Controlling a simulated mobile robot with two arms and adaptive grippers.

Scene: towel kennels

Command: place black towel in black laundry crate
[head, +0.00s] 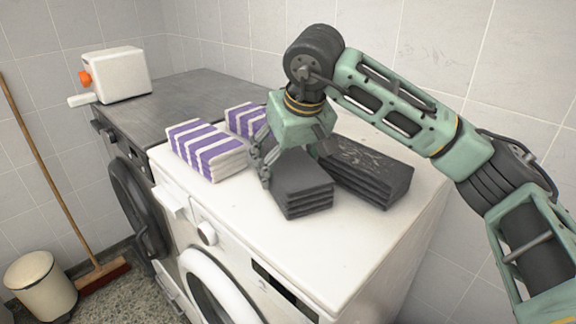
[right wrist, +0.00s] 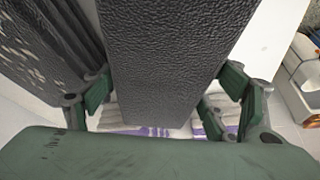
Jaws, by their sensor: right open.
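A folded black towel (head: 303,190) lies on top of the white washing machine (head: 275,240). A second folded dark towel (head: 372,172) with pale marks lies just behind it to the right. My right gripper (head: 291,160) is low over the nearer black towel with its fingers open. In the right wrist view the towel (right wrist: 170,50) lies between the spread fingers, with a visible gap on the right side; contact on the left is unclear. I see no black laundry crate in either view. My left gripper is not in view.
Two purple-and-white striped towels (head: 207,151) (head: 240,117) lie to the left of the black ones. A dark grey machine (head: 165,98) stands beyond, bearing a white box (head: 122,74). A bin (head: 40,285) and broom (head: 103,273) stand on the floor at left. The washer top's front right is clear.

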